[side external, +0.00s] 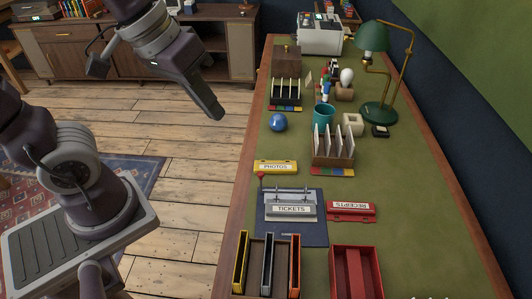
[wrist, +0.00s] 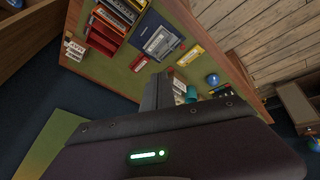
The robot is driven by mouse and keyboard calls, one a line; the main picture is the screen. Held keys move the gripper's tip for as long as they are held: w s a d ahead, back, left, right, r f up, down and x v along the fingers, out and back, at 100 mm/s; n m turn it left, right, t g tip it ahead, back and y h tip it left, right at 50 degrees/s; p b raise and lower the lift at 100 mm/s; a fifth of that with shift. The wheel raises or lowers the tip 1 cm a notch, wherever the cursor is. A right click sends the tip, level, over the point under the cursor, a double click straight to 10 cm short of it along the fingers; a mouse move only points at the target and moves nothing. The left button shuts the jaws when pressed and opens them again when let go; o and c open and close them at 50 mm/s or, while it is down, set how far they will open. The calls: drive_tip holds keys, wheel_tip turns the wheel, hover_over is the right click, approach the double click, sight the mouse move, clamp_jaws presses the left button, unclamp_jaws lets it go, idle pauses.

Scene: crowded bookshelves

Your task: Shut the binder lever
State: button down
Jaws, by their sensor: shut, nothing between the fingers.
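A grey binder mechanism labelled TICKETS (side external: 291,209) lies on a dark blue mat (side external: 292,238) on the green desk. Thin metal prongs stand up along its far side. A small red-tipped lever (side external: 261,178) stands up at its far left corner; its exact angle is too small to tell. The binder also shows in the wrist view (wrist: 160,42), upper middle. My gripper (side external: 217,112) is shut and empty, held in the air left of the desk, well away from the binder. Its closed fingers show in the wrist view (wrist: 157,90).
A yellow PHOTOS piece (side external: 275,168) lies just beyond the binder, a red RECEIPTS piece (side external: 350,211) to its right. A divided rack (side external: 267,265) and red tray (side external: 355,270) are nearer. A card rack (side external: 333,150), blue ball (side external: 278,122) and green lamp (side external: 378,113) stand farther back.

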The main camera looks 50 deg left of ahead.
drive_tip(key=c, duration=1.9)
unclamp_jaws()
drive_tip(key=s+a+r+m+y, duration=0.1)
drive_tip(key=s+m, duration=0.1)
drive_tip(key=s, duration=0.5)
drive_tip(key=shift+r+t, duration=0.25)
drive_tip(key=shift+t, duration=0.15)
drive_tip(key=o, duration=0.6)
drive_tip(key=w, duration=0.1)
drive_tip(key=w+d+g, duration=0.1)
drive_tip(key=w+n+h, duration=0.1)
drive_tip(key=shift+w+d+f, duration=0.2)
drive_tip(key=shift+d+f, duration=0.05)
drive_tip(key=shift+d, duration=0.05)
drive_tip(key=n+g+y, duration=0.1)
drive_tip(key=n+g, duration=0.4)
drive_tip(key=n, duration=0.3)
hover_over(261, 173)
wheel_tip(261, 173, down, 23)
drive_tip(key=shift+d+r, duration=0.1)
drive_tip(key=shift+n, duration=0.3)
wheel_tip(261, 173, down, 7)
drive_tip(key=shift+r, duration=0.1)
drive_tip(key=shift+f, duration=0.3)
